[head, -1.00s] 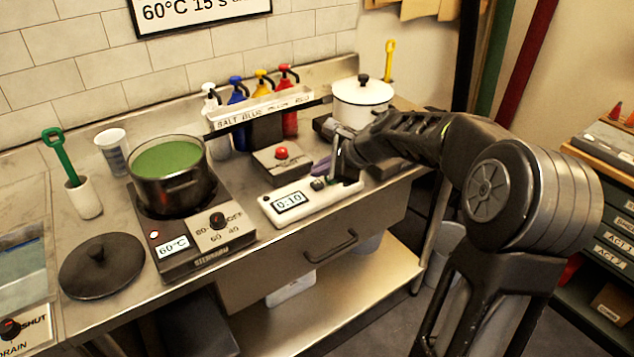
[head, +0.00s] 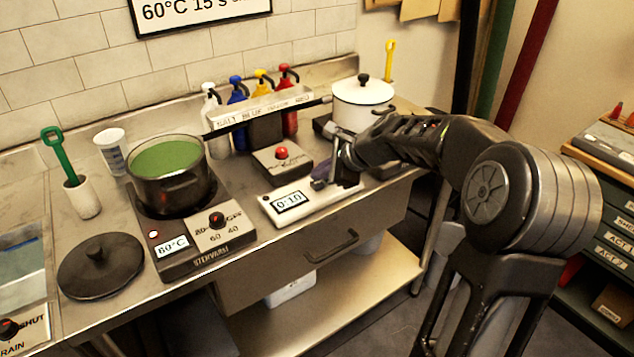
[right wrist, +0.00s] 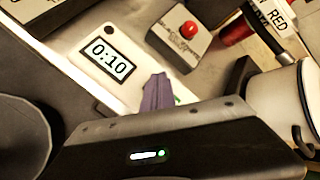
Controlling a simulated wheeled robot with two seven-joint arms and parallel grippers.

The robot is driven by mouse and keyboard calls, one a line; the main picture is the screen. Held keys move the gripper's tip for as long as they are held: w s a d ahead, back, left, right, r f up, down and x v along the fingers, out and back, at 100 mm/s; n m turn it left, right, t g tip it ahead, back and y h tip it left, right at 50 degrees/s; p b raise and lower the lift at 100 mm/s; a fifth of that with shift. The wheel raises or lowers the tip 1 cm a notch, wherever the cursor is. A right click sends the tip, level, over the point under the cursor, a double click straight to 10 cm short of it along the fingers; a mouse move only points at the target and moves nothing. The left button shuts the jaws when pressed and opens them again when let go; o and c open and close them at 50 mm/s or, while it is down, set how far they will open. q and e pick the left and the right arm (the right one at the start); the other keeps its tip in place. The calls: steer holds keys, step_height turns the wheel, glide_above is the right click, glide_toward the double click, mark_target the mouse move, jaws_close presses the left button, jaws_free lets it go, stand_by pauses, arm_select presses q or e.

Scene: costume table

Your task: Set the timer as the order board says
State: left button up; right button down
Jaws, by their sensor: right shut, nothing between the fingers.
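The timer (head: 289,201) is a flat white unit on the steel counter, its display reading 0:10. It also shows in the right wrist view (right wrist: 108,57), again at 0:10. My right gripper (head: 325,183) is shut and empty, its tips over the right part of the timer; whether they touch it I cannot tell. In the right wrist view its purple-grey fingers (right wrist: 157,93) cover that part of the timer. The order board (head: 200,10) on the tiled wall is cut off at the top; its readable part says 60°C 15 s. My left gripper is not in view.
A hot plate (head: 188,258) showing 60°C carries a pot of green liquid (head: 168,160). A box with a red button (head: 281,160) stands behind the timer. A white pot (head: 362,97) stands near my right arm, and a black lid (head: 101,266) lies at left.

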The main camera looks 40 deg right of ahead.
mark_target(320, 184)
steer(key=shift+f+b, duration=0.3)
steer(key=shift+f, duration=0.15)
stand_by(0.6)
steer(key=shift+r+p, duration=0.95)
steer(key=shift+r, duration=0.1)
step_height(320, 184, up, 5)
steer(key=p, duration=0.5)
stand_by(0.5)
